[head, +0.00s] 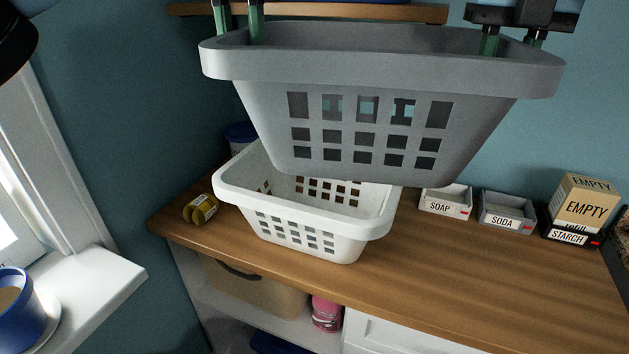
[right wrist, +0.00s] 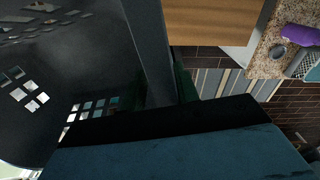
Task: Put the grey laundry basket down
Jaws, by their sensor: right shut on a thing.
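The grey laundry basket (head: 400,75) hangs in the air, upright, above the wooden counter and over the back part of a white basket (head: 325,245). My right gripper (head: 512,42) is shut on the grey basket's right rim. In the right wrist view the grey basket's dark, pierced inside (right wrist: 90,60) fills the left. My left gripper (head: 239,25) has its green fingers at the basket's left rim. Whether its fingers grip the rim is not clear. The grey basket hides part of the counter and wall behind it.
The wooden counter (head: 480,270) is clear at its front right. Small SOAP (head: 440,203) and SODA (head: 507,215) boxes and an EMPTY carton (head: 585,205) stand at the back right. A shelf (head: 330,12) runs above.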

